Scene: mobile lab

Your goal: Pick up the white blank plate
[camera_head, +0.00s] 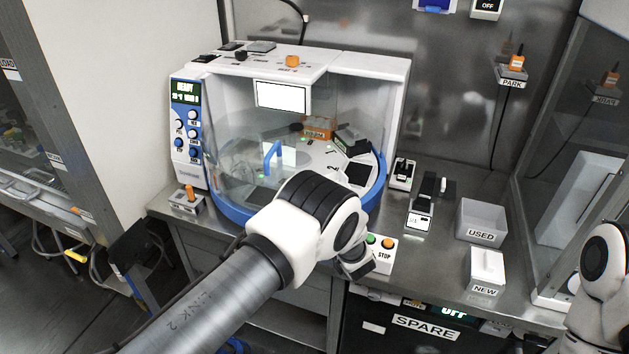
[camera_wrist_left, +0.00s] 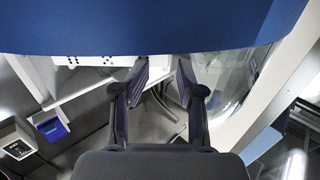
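I cannot tell for sure which thing is the white blank plate. A blank white rectangle (camera_head: 282,95) is on the upper front of the white and blue machine (camera_head: 355,68). A smaller white panel (camera_head: 287,156) shows inside, behind the machine's clear cover and blue handle (camera_head: 273,155). My left arm crosses in front of the machine, and its gripper is mostly hidden in the head view. A blue surface (camera_wrist_left: 150,25) fills the top of that view. My right gripper is out of view.
A bin marked USED (camera_head: 481,220) and a white-topped box marked NEW (camera_head: 487,266) stand on the right of the steel bench. A STOP button box (camera_head: 381,254) is beside my left wrist. A glass-fronted cabinet is at far right, near my right arm.

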